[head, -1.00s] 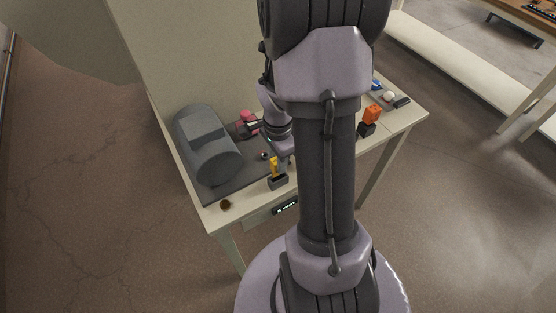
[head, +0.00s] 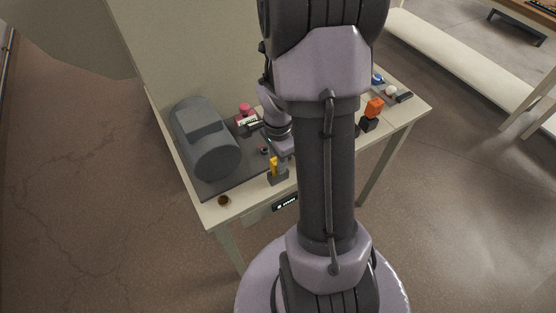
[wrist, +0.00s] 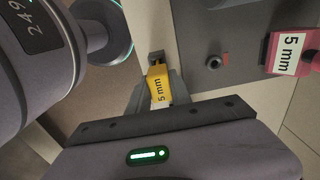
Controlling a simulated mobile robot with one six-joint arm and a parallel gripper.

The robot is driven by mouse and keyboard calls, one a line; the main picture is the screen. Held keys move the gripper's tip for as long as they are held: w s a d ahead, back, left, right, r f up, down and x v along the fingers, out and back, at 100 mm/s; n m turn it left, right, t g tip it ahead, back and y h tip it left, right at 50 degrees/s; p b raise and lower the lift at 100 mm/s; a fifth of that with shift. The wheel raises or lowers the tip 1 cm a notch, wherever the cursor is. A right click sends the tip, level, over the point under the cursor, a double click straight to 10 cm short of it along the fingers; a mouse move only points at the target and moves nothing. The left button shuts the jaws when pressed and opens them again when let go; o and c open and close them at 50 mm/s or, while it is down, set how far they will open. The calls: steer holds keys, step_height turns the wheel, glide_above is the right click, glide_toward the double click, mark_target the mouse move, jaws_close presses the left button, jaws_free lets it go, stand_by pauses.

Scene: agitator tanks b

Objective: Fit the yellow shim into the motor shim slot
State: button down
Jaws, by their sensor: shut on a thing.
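A small dark piece (wrist: 156,57) shows at the shim's far end. The grey motor (head: 204,140) lies on a dark base plate (head: 225,184) to the left. I cannot make out the shim slot clearly.
A small brown round thing (head: 223,200) lies at the table's front left corner. An orange block (head: 374,107) stands on the right. A panel (head: 185,45) rises behind the table.

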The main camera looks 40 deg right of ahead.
steer(key=shift+f+b, duration=0.7)
steer(key=shift+f, duration=0.15)
steer(key=c, duration=1.1)
jaws_free()
steer(key=shift+r, duration=0.1)
